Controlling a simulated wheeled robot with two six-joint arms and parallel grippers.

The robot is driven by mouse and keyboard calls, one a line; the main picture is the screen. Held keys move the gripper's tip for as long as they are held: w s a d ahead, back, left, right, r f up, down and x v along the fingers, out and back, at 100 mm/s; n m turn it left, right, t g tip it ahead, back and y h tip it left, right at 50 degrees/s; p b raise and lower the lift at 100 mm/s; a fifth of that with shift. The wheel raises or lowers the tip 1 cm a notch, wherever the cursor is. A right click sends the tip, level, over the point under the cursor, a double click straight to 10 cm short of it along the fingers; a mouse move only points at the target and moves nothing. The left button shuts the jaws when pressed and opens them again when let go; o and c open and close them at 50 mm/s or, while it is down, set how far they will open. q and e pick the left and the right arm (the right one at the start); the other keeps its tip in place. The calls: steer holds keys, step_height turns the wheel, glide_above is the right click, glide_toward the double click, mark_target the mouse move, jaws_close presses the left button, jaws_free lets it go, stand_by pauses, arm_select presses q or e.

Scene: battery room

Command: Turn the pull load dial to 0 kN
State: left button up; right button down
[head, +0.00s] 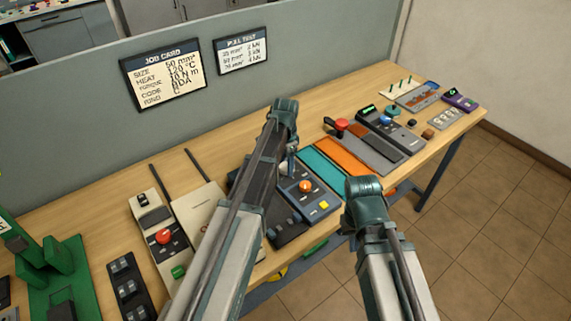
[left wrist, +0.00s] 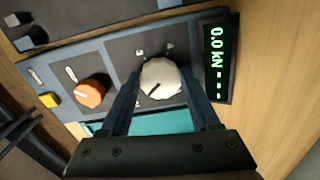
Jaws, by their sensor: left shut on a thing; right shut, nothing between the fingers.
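The pull load dial (left wrist: 161,79) is a pale round knob with a dark pointer line, on a blue-grey tester panel. My left gripper (left wrist: 151,90) is shut on it, one finger on each side. The display (left wrist: 216,62) beside it reads 0.0 kN with dashes after it. The tester (head: 322,207) also shows in the head view, with my left gripper (head: 287,167) at its far end, partly hidden by my arm. My right gripper (head: 348,220) is low beside the bench edge, mostly hidden by its own arm, with nothing seen in it.
An orange knob (left wrist: 90,92) and a yellow button (left wrist: 50,100) are on the same panel. Teal (head: 318,168) and orange (head: 343,157) mats lie to its right. A device with a red knob (head: 163,237) stands left. A job card (head: 163,72) hangs on the partition behind.

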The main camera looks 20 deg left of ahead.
arm_select(q)
steer(key=n, duration=0.4)
steer(key=shift+d+n, duration=0.1)
steer(key=shift+n, duration=0.2)
steer(key=n, duration=0.3)
steer(key=shift+n, duration=0.4)
steer(key=n, duration=0.4)
steer(key=shift+d, duration=0.15)
steer(key=shift+n, duration=1.9)
steer(key=o, duration=1.4)
steer(key=shift+c, duration=0.2)
steer(key=shift+r, duration=0.1)
